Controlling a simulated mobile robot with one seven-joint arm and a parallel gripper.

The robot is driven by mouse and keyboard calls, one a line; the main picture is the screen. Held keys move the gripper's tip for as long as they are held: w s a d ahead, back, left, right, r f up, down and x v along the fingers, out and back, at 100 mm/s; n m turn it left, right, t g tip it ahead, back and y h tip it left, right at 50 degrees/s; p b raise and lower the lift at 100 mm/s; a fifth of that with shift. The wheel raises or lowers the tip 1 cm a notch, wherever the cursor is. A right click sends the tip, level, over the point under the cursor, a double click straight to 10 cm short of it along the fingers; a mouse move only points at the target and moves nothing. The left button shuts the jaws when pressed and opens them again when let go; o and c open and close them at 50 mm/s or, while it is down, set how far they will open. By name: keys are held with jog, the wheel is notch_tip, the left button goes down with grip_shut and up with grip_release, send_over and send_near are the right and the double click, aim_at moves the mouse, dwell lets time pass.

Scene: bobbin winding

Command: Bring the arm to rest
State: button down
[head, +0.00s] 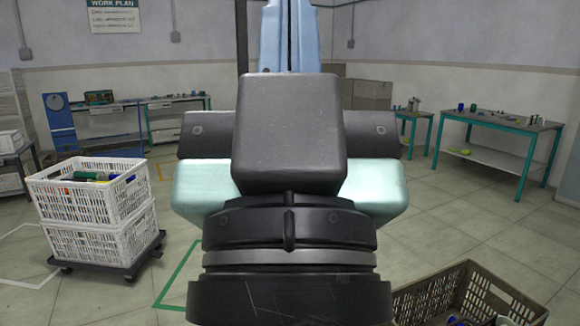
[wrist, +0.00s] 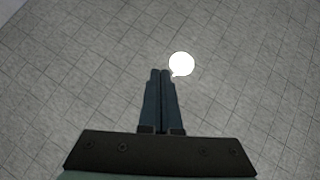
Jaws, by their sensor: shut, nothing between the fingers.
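My gripper (wrist: 162,72) shows in the wrist view with its two dark fingers side by side, shut and empty. It points at bare grey tiled floor (wrist: 70,75). A round white shape (wrist: 181,64) shows just beside the fingertips; I cannot tell what it is. In the head view my arm (head: 290,135) rises through the middle of the picture, and my gripper does not show there. The arm hides the middle of the room.
White crates (head: 98,226) stand stacked on a dark dolly (head: 128,265) at left. A brown crate (head: 425,297) with items is at lower right. Benches stand at the back left (head: 165,110) and right (head: 500,122). Floor at right (head: 450,220) is clear.

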notch_tip(320, 180, up, 13)
jog(key=p, duration=1.1)
